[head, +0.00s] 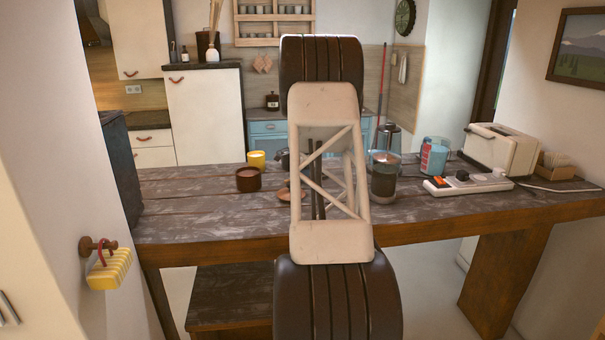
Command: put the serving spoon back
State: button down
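A small light-brown rounded thing (284,194) lies on the dark plank table (190,208), just left of my arm link. It may be part of the serving spoon, but my arm hides the rest and I cannot be sure. Thin dark upright shapes show through the link's open frame; I cannot tell what they are. A brown pot (248,180) and a glass jar with dark contents (383,182) stand on either side of the link. My gripper is not visible; my arm covers the middle of the view.
A yellow mug (256,160) stands behind the brown pot. On the right are a blue container (440,155), a white power strip (468,184) and a toaster (500,149). A yellow striped item (109,271) hangs from a wall peg. The table's left part is clear.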

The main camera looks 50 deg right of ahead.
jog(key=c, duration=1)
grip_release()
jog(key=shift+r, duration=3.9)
